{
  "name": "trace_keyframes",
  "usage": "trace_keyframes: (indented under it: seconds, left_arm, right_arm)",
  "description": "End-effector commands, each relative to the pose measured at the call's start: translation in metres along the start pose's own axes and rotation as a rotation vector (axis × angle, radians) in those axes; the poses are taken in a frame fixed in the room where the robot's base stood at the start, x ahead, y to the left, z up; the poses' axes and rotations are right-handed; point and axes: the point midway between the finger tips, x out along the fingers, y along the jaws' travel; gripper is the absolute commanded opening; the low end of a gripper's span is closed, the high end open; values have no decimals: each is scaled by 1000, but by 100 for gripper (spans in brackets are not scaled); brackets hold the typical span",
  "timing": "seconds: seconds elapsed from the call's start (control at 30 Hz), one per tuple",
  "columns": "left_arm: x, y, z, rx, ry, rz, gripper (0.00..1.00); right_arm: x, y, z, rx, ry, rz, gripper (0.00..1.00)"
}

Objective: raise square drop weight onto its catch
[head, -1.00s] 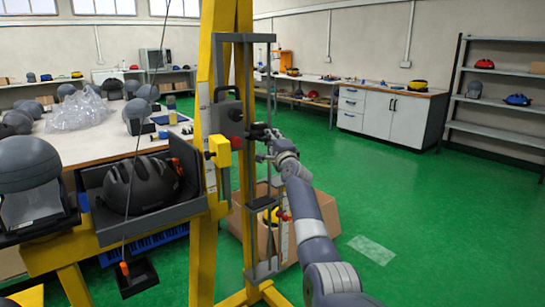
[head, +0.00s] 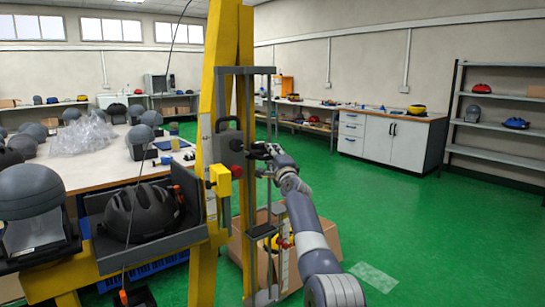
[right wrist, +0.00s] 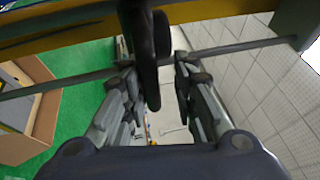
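The drop tower has a yellow upright (head: 205,250) and grey guide rails (head: 249,105). A dark grey squarish block (head: 229,146) with a loop handle and a red knob sits at the upright; I cannot tell for sure that it is the weight. My right gripper (head: 262,150) is at the rails, right of the block. In the right wrist view its fingers (right wrist: 155,75) stand apart around a dark upright piece (right wrist: 148,60), with a gap on the right side. The catch is not clearly visible. My left gripper is out of view.
A black helmet (head: 140,212) lies in a grey tray left of the tower. A cardboard box (head: 317,236) stands on the floor behind the tower's foot. A table with headforms and clear wrap (head: 85,135) is at left.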

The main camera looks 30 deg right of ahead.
Motion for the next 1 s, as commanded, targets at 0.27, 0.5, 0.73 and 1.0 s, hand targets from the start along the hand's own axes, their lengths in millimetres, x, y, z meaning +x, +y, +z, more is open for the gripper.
trace_keyframes:
  seconds: [0.27, 0.5, 0.73, 1.0]
  left_arm:
    - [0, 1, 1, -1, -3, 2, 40]
    - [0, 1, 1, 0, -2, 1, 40]
    - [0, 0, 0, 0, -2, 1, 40]
    - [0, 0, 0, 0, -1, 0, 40]
  right_arm:
    - [0, -8, 0, -1, 2, -13, 21]
    - [-9, -7, 6, 2, -9, -14, 21]
    - [-32, -3, 0, 1, 3, -7, 21]
    - [-65, -1, 0, 1, 2, -4, 21]
